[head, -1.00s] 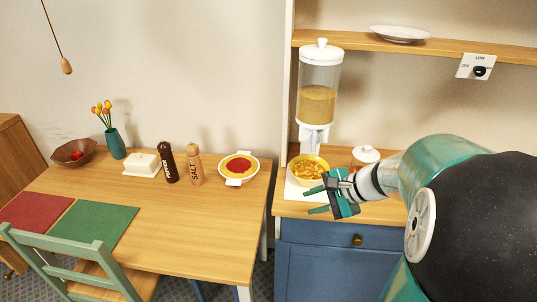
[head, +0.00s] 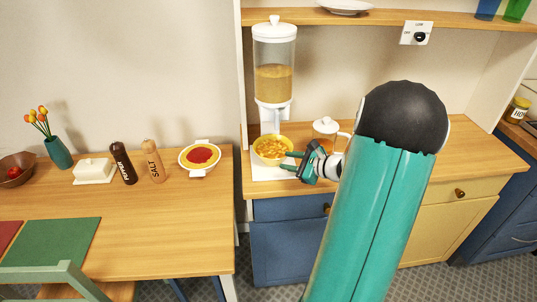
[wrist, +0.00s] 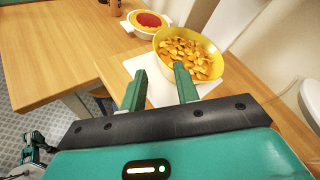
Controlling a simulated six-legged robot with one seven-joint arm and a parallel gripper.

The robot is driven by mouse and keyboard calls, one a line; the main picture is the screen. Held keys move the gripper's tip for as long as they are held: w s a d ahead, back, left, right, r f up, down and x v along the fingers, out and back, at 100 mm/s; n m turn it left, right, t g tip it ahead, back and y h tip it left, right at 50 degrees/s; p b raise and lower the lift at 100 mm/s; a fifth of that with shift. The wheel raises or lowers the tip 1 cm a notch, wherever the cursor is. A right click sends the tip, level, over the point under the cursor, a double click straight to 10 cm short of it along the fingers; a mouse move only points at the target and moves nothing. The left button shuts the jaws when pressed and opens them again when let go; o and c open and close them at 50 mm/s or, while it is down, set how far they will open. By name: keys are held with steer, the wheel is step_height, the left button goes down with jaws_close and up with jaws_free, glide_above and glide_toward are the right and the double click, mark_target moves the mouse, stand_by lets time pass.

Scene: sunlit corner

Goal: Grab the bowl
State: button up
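A yellow bowl (head: 272,150) full of orange-brown cereal stands on a white tray under the cereal dispenser, on the wooden counter. In the wrist view the yellow bowl (wrist: 209,74) is just beyond my fingertips, toward the right finger. My gripper (head: 288,161) is at the bowl's right side in the head view. In the wrist view my gripper (wrist: 157,76) has its two green fingers apart with nothing between them but the white tray behind. Whether a fingertip touches the bowl I cannot tell.
The dispenser (head: 274,75) rises behind the bowl. A white dish with red filling (head: 200,158), salt (head: 153,161) and pepper (head: 123,163) stand on the left table. A gap separates table and counter.

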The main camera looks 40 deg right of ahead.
steer(key=x, duration=0.4)
steer(key=shift+w+f, duration=0.1)
steer(key=shift+w, duration=0.15)
steer(key=x, duration=0.5)
steer(key=shift+w+a, duration=0.25)
steer(key=shift+a, duration=0.05)
jaws_close()
